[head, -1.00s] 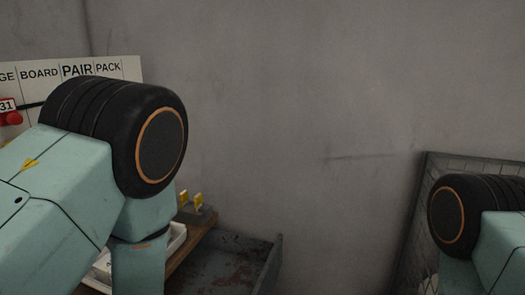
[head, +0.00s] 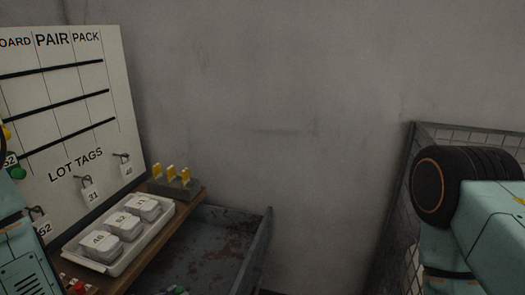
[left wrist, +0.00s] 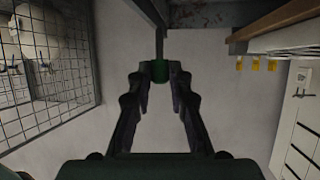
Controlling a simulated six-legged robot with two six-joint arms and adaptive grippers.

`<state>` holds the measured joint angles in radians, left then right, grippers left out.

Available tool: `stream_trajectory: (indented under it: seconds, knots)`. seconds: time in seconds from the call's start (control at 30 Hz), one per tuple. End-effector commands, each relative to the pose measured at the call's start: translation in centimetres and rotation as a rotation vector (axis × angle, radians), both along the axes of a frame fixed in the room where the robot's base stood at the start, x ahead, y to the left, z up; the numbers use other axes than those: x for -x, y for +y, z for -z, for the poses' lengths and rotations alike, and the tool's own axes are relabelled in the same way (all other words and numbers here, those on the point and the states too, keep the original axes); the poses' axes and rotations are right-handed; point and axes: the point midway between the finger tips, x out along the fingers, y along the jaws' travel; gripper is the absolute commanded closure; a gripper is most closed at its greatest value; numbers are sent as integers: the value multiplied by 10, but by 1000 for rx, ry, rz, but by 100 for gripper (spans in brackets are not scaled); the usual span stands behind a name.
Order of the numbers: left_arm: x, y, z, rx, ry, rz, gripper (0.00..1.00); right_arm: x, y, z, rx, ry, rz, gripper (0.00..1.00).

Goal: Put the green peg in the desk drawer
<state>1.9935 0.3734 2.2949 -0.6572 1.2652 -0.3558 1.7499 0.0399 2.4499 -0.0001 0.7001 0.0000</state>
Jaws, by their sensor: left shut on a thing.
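My left gripper (left wrist: 160,80) shows in the left wrist view, shut on the green peg (left wrist: 160,71) between its fingertips. A grey, rust-stained metal tray (head: 225,235), possibly the drawer, stands open right of the wooden ledge in the head view. Its stained surface also shows at the top of the left wrist view (left wrist: 205,14). A small green thing (head: 178,291) shows at the bottom edge of the head view; I cannot tell if it is the held peg. Another green piece (head: 16,173) is on the board at the far left. My right gripper is out of view.
A white board (head: 70,105) stands at left with hanging lot tags. The wooden ledge (head: 150,238) bears a white tray (head: 148,234) of numbered boxes and a block with yellow tabs (head: 172,182). A wire-mesh cage (head: 402,205) stands right. Bare wall lies between.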

Motion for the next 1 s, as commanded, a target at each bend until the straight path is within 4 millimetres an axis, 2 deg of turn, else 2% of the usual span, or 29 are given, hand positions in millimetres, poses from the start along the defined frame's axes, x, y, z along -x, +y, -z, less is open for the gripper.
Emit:
stream_trajectory:
  seconds: [0.3,0.6,0.77,1.0]
  knots:
    - [22,-15,-6,2,-8,327,97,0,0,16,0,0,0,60]
    - [40,-19,-13,0,-6,537,97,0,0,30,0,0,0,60]
    - [42,-17,-20,1,-6,568,97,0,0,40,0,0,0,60]
    - [32,-9,-28,3,-3,491,97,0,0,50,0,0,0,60]
